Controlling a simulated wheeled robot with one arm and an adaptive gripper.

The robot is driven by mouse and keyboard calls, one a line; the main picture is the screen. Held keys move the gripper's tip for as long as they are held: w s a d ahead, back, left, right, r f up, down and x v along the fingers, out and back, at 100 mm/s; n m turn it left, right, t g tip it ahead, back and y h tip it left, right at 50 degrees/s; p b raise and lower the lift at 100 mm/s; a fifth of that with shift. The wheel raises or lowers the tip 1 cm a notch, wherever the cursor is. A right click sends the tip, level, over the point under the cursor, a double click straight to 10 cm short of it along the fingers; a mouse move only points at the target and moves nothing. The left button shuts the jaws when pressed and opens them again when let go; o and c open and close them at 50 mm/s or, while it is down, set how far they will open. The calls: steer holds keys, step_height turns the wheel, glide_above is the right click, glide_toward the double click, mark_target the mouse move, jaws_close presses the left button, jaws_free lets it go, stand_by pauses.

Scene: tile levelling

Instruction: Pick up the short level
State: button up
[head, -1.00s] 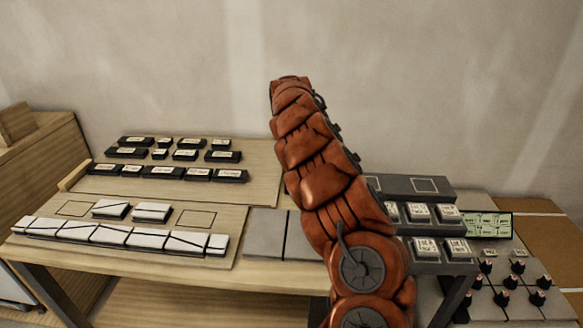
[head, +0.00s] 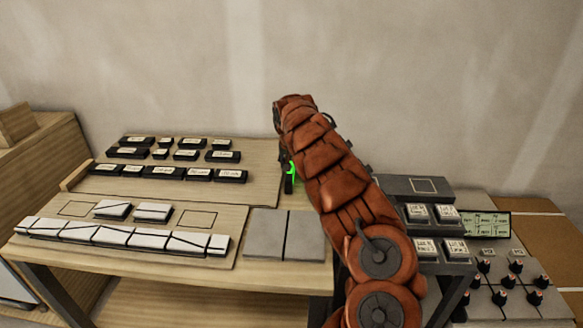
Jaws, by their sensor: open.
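Several black blocks with pale labels stand in rows on the back wooden board (head: 262,160), in longer and shorter lengths. Short ones include one in the back row (head: 165,143) and one in the middle row (head: 160,154). The labels are too small to read, so I cannot tell which is the short level. My gripper (head: 289,178) hangs at the right edge of this board, mostly hidden behind my arm. Only a dark part with a green glow shows. It is open, to the right of the blocks and apart from them.
A row of white-topped pieces (head: 114,235) lies along the table front, with two more behind it. Two grey tiles (head: 267,236) lie beside them. A dark stepped rack (head: 425,215) with labelled white blocks stands at right, near a panel of knobs (head: 505,285). Bare board lies behind the tiles.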

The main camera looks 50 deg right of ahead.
jaws_close()
stand_by(0.3)
